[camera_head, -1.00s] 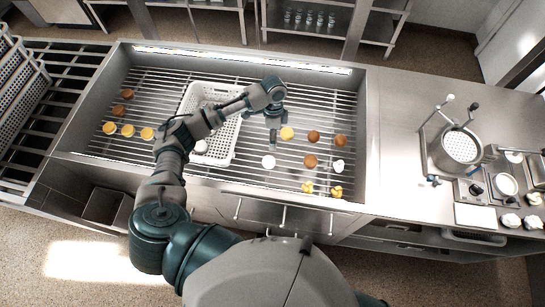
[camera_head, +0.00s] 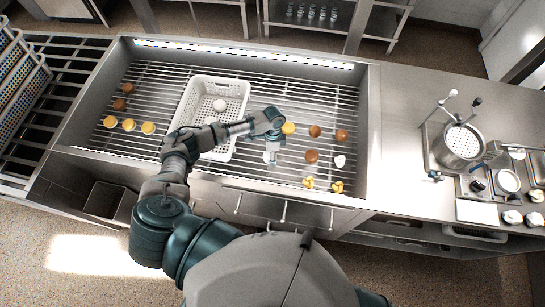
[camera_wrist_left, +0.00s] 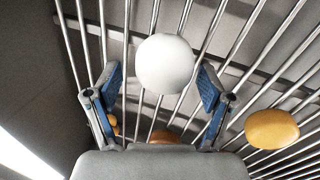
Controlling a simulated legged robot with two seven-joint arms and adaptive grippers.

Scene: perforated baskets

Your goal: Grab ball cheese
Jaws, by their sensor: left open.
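A white ball cheese (camera_head: 268,158) lies on the rack below my left gripper (camera_head: 271,150). In the left wrist view the white ball (camera_wrist_left: 165,63) sits between and just beyond the tips of the open left gripper (camera_wrist_left: 165,85), with no clear contact. Another white ball (camera_head: 219,105) lies in the white perforated basket (camera_head: 184,108); my left forearm hides part of the basket. A further white piece (camera_head: 340,161) lies on the rack to the right. My right gripper is not in view.
An orange-yellow ball (camera_head: 288,128) lies close to the gripper and shows in the wrist view (camera_wrist_left: 272,130). Brown balls (camera_head: 314,131) and yellow pieces (camera_head: 309,183) lie to the right. Yellow rounds (camera_head: 129,125) lie left of the basket. The sink's rim (camera_head: 372,130) bounds the rack.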

